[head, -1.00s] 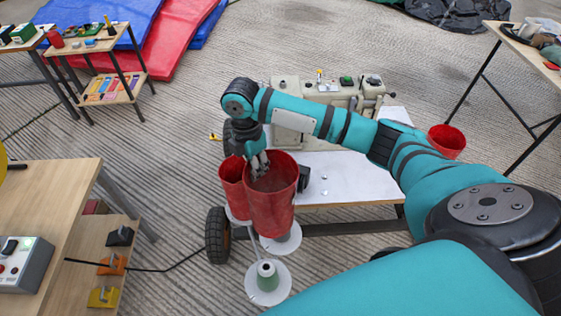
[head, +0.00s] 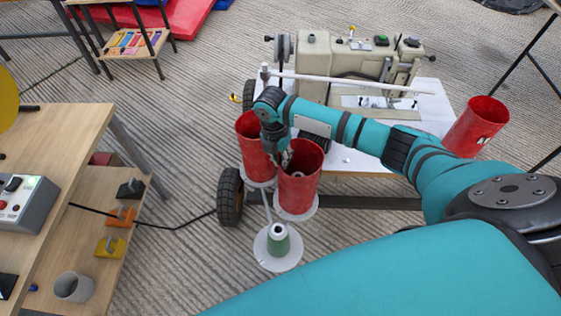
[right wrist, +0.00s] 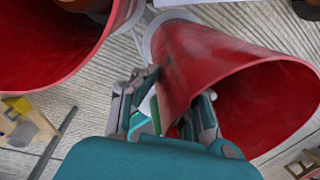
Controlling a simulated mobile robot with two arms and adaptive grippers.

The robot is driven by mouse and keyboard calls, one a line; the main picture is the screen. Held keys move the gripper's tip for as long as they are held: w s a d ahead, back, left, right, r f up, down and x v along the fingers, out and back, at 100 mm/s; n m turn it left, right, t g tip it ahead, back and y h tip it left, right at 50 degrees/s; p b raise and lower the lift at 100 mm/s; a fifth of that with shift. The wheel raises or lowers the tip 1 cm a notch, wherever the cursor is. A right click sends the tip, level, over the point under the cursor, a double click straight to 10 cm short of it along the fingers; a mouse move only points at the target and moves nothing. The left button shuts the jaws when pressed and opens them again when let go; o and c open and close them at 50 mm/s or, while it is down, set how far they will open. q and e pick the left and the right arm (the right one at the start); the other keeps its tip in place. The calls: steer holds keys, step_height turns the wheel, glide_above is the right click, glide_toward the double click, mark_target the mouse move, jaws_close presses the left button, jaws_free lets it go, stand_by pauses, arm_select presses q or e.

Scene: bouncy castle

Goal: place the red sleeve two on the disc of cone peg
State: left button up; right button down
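A red sleeve (head: 301,190) stands upright on a white disc (head: 297,214) beside the sewing table. A second red sleeve (head: 256,160) stands on another disc, behind and to its left. A third disc (head: 266,256) in front carries a green cone (head: 278,240) and no sleeve. My right gripper (head: 284,157) is at the left rim of the middle sleeve. In the right wrist view my right gripper (right wrist: 178,112) has its fingers apart on either side of that sleeve's wall (right wrist: 182,72), with a gap beside the wall. My left gripper is out of view.
Another red sleeve (head: 477,125) stands at the right end of the white sewing table (head: 350,158). A beige sewing machine (head: 350,70) is behind my right arm. A wooden workbench (head: 62,145) with shelves is at the left. A black wheel (head: 230,196) is beside the discs.

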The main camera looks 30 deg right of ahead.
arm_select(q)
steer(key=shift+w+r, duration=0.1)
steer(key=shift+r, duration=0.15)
arm_select(e)
steer(key=shift+f, duration=0.45)
steer(key=c, duration=1.5)
jaws_free()
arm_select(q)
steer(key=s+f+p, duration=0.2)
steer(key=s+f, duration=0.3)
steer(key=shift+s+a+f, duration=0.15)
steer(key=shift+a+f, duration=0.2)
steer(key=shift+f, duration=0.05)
arm_select(e)
steer(key=r, duration=0.8)
steer(key=w+r, duration=0.1)
steer(key=r, duration=0.3)
steer(key=shift+a+r, duration=0.1)
steer(key=shift+a, duration=0.3)
